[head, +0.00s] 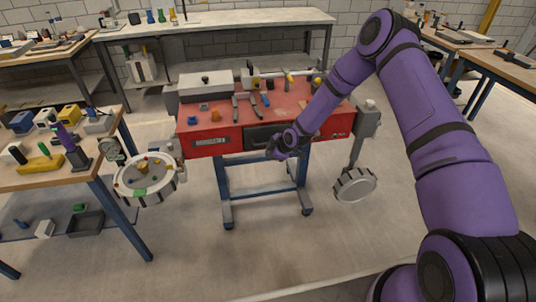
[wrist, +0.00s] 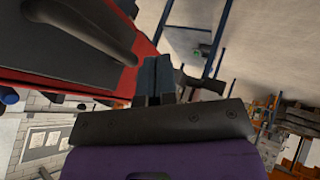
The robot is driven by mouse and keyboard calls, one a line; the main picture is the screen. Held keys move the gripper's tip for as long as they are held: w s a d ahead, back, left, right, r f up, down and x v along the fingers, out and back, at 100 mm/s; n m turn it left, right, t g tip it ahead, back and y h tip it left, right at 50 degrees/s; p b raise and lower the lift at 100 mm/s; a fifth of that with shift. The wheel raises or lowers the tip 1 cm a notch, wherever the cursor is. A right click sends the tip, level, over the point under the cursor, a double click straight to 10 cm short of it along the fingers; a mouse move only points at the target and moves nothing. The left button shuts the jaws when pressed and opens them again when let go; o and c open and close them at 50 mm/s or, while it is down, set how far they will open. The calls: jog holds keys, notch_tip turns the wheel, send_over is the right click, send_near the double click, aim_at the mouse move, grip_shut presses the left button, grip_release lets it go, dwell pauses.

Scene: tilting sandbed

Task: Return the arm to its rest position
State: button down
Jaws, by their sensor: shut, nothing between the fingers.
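My purple arm reaches from the right over to the front of the red sandbed bench (head: 205,136). My gripper (head: 271,151) is in front of the bench's dark front panel (head: 257,137), small in the head view. In the wrist view my gripper (wrist: 153,68) is shut, its dark fingers together with nothing visible between them. The red bench edge (wrist: 143,52) and a dark curved handle (wrist: 85,28) lie just left of the fingers there. I cannot tell whether the fingers touch the bench.
A round drum with a gauge (head: 145,178) is at the bench's left, a grey handwheel (head: 354,185) at its right. A workbench (head: 70,180) with tools stands on the left, another table (head: 215,20) behind. The floor in front is clear.

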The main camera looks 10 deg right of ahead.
jog(key=s+d+r+m+h, duration=0.2)
jog(key=s+d+r, duration=0.25)
jog(key=r, duration=0.85)
jog(key=s+d+r+m+h, duration=0.25)
jog(key=s+r, duration=0.35)
jog(key=r, duration=0.6)
jog(key=s+d+r+m+h, duration=0.15)
jog(key=s+d+r, duration=0.35)
jog(key=r, duration=0.8)
jog(key=s+r+m, duration=0.5)
jog(key=s+r, duration=0.5)
jog(key=s, duration=0.4)
jog(key=s+r+m, duration=0.1)
jog(key=s+m, duration=0.1)
jog(key=s, duration=0.7)
jog(key=s+r+m+g, duration=0.1)
jog(key=s+r+m, duration=0.1)
jog(key=s, duration=0.6)
jog(key=shift+s+d+r+m+y, duration=0.2)
jog(key=shift+s+d+m+y, duration=0.2)
jog(key=shift+m, duration=0.4)
jog(key=shift+w, duration=0.1)
